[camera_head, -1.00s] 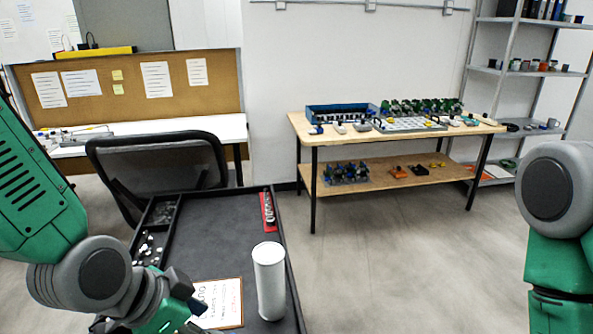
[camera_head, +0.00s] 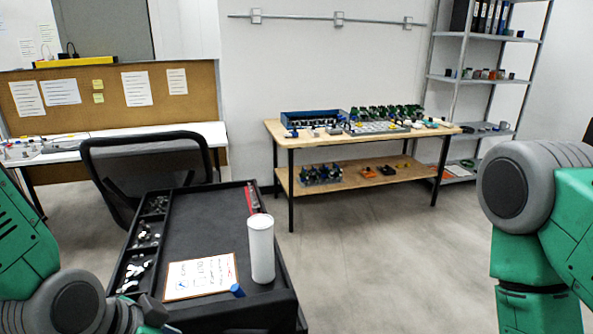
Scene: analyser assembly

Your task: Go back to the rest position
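My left arm comes in at the lower left, and its wrist is cut off by the bottom edge of the head view, so the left gripper's fingers do not show. My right arm stands at the right edge, and its gripper is outside the view. A black work table (camera_head: 205,215) lies ahead of me. On it stand an upright white cylinder (camera_head: 261,250) and a flat printed card (camera_head: 202,277). A small blue piece (camera_head: 237,290) lies beside the card.
Left compartments (camera_head: 140,245) hold small white and dark parts. A black chair (camera_head: 145,170) stands behind the table. A wooden bench (camera_head: 350,140) with a blue bin (camera_head: 313,119) and green parts is at the back, near a grey shelf (camera_head: 485,80). Floor between is clear.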

